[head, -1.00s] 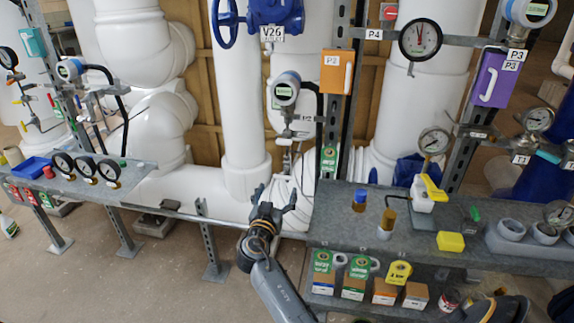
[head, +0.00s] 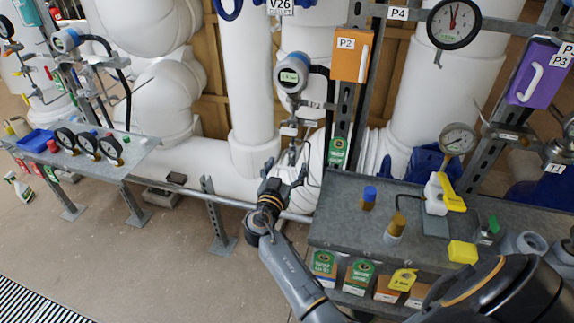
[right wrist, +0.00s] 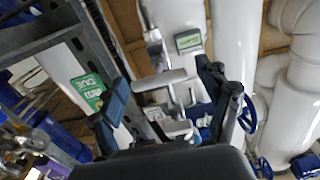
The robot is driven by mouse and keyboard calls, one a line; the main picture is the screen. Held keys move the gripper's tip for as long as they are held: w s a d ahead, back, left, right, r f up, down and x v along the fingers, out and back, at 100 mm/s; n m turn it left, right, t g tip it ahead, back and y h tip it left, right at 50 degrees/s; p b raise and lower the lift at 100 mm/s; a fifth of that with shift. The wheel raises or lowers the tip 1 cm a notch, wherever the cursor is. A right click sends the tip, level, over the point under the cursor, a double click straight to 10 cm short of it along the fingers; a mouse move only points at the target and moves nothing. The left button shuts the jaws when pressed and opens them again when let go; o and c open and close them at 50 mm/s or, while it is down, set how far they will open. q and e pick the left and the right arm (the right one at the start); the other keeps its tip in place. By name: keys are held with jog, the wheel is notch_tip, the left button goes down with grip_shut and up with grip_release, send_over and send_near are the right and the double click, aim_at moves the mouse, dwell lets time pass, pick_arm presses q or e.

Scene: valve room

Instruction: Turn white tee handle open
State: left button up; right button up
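My right gripper (head: 285,172) is low in the middle of the head view, in front of the white pipes and left of the grey shelf's corner. Its two fingers are spread. In the right wrist view the open fingers (right wrist: 162,92) frame a short white bar on a stem, which looks like the white tee handle (right wrist: 160,80). The handle sits beyond and between the fingertips, and I see no contact. In the head view it is too small to make out among the fittings below the round gauge (head: 292,72). My left gripper is not in view.
An orange box P2 (head: 351,58) hangs on a metal post. A gauge bench (head: 135,150) is at left. Open floor (head: 165,240) lies between.

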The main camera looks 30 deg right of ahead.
jog(key=c, duration=1.2)
